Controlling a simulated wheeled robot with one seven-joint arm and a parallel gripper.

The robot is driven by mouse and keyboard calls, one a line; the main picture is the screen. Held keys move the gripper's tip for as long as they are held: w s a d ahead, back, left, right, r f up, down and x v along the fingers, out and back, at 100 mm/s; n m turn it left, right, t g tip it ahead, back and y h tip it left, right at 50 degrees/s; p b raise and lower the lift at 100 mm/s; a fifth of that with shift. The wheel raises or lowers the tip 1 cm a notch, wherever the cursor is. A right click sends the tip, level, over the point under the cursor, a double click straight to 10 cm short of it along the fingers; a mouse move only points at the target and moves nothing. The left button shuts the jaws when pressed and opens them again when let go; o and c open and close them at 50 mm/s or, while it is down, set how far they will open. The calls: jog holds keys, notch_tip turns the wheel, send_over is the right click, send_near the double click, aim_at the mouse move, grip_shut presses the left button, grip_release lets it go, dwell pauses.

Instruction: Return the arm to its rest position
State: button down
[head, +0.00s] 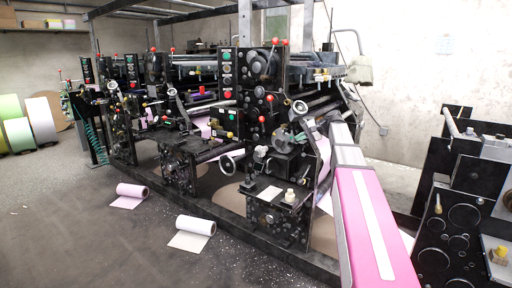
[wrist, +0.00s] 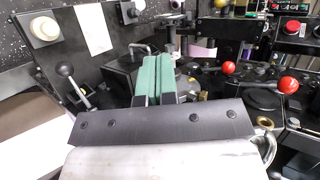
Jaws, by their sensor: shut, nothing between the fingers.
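My gripper (wrist: 158,76) shows in the wrist view, with two green finger pads pressed together. It is shut and empty. It is in front of black machine parts, and nothing shows between the pads. A white note (wrist: 94,28) and a round white knob (wrist: 44,29) on a black panel are to the upper left of the fingers.
A black printing machine (head: 178,172) with levers and rollers fills the middle. A pink roll (head: 132,191) and a white roll (head: 196,226) lie on the floor. Red-knobbed levers (wrist: 288,85) are right of the fingers.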

jog(key=s+a+f+h, duration=0.15)
jog(key=s+f, duration=0.25)
jog(key=f, duration=0.4)
jog(key=s+a+f+g+h, duration=0.1)
jog(key=s+f+h, duration=0.1)
jog(key=s+f, duration=0.4)
jog(key=s+a+f+h, duration=0.1)
jog(key=s+f+h, duration=0.15)
jog(key=f, duration=0.65)
jog(key=s+d+f+n+g+h, duration=0.1)
jog(key=s+f+n+h, duration=0.3)
jog(key=s+f, duration=1.1)
jog(key=s+d+h, duration=0.1)
jog(key=s, duration=0.3)
jog(key=shift+g, duration=0.4)
